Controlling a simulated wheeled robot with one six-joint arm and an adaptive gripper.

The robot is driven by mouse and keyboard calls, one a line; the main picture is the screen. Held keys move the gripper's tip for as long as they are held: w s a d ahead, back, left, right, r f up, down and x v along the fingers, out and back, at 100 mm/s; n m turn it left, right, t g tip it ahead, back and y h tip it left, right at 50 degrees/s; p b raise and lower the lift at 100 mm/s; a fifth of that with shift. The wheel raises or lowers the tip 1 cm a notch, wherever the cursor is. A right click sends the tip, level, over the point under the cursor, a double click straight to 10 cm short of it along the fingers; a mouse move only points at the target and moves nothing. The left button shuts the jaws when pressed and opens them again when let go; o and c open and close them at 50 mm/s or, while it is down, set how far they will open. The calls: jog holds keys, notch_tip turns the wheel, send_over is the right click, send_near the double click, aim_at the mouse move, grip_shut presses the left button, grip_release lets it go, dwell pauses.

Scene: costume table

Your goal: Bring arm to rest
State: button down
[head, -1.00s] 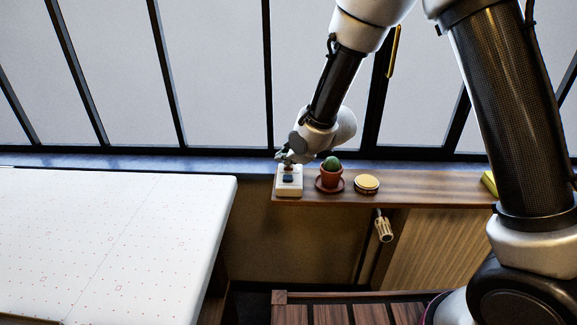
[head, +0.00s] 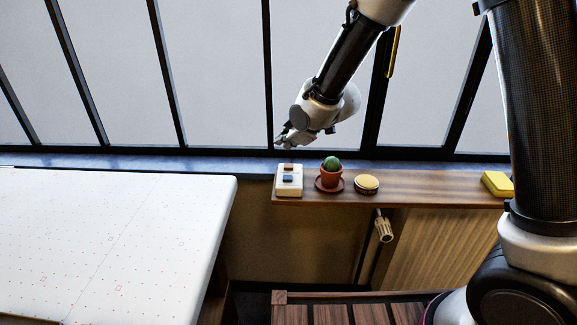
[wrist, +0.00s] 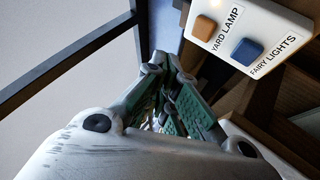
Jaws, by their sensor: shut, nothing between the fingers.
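My gripper (head: 284,143) is shut and empty. In the head view it hangs in front of the window, just above the white switch box at the left end of the wooden sill. In the wrist view the closed fingers (wrist: 172,92) point away, with the switch box beyond them at the upper right. The switch box (head: 289,188) carries an orange button (wrist: 204,28) labelled "YARD LAMP" and a blue button (wrist: 247,52) labelled "FAIRY LIGHTS". The gripper looks apart from the box.
Along the wooden sill (head: 420,188) stand a potted cactus (head: 331,175), a round yellow-topped tin (head: 367,184) and a yellow block (head: 497,184). A white dotted table (head: 110,240) fills the left. A radiator valve (head: 383,229) is below the sill. Window bars stand behind my arm.

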jog(key=shift+r, duration=0.75)
jog(key=shift+s+d+f+m, duration=0.2)
jog(key=shift+f+m, duration=0.05)
jog(key=shift+m, duration=0.05)
jog(key=s+d+f+m+g+h, duration=0.1)
jog(key=f, duration=0.1)
jog(key=s+d+f+m+g+h, duration=0.1)
jog(key=s+d, duration=0.1)
jog(key=shift+s+d+f, duration=0.2)
jog(key=shift+s+f, duration=0.1)
jog(key=shift+f, duration=0.1)
jog(key=s+d+r+m+h, duration=0.1)
jog(key=s+d+r+m, duration=0.3)
jog(key=d, duration=0.7)
jog(key=s+d+r+m+h, duration=0.1)
jog(key=s+d+r+m, duration=0.4)
jog(key=s+d+r, duration=0.3)
jog(key=s+d+r+m+h, duration=0.2)
jog(key=s+d+r+m, duration=0.3)
jog(key=s+d, duration=0.9)
jog(key=shift+s+d+r+g, duration=0.15)
jog(key=shift+d+r+g, duration=0.15)
jog(key=shift+d+r, duration=0.25)
